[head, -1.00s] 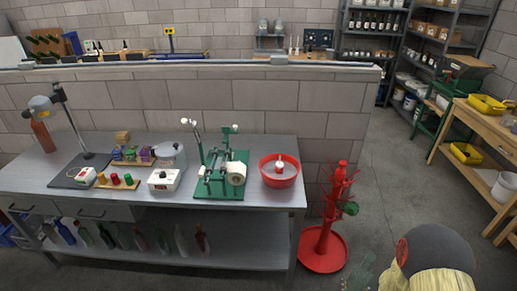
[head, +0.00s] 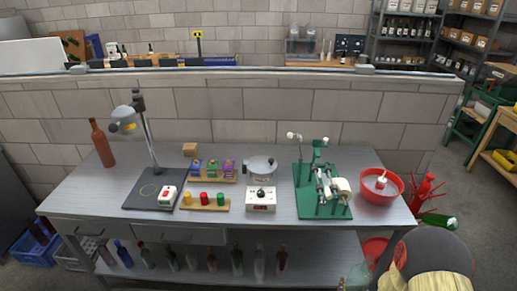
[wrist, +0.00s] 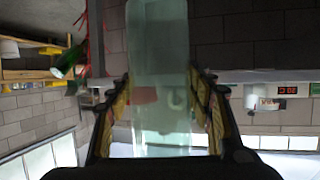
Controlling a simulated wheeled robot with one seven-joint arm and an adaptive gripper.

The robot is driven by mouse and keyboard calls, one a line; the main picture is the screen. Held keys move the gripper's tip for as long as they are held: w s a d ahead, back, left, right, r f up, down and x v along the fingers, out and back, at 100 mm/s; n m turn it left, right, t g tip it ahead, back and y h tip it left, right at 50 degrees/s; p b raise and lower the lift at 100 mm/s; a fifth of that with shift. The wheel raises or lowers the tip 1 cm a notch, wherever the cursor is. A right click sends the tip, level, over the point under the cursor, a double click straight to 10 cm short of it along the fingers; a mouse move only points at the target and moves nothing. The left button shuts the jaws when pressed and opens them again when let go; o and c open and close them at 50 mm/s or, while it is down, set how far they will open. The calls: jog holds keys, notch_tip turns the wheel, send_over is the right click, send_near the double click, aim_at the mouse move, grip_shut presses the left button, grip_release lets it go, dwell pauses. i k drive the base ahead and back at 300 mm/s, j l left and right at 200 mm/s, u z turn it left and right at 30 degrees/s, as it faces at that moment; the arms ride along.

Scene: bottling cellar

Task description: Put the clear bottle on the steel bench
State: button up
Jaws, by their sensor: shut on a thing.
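The clear bottle (wrist: 158,50), pale and see-through with a faint green tint, stands large in the middle of the wrist view. My gripper (wrist: 160,108) is shut on it, with yellowish finger pads on both sides. In the head view part of the bottle (head: 357,275) shows at the bottom edge beside my arm; the fingers cannot be made out there. The steel bench (head: 100,196) spans the middle of the head view. The bottle is apart from the bench top, in front of its right part.
On the bench stand a brown bottle (head: 102,145), a lamp (head: 124,121), small coloured items, a white control box (head: 260,201), a green machine (head: 320,190) and a red bowl (head: 378,187). Bare steel shows at front left and mid-front. Several bottles stand on the lower shelf.

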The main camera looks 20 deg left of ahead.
aim_at(90, 190)
jog(key=j, duration=0.85)
jog(key=k+j, duration=0.15)
jog(key=j, duration=1.55)
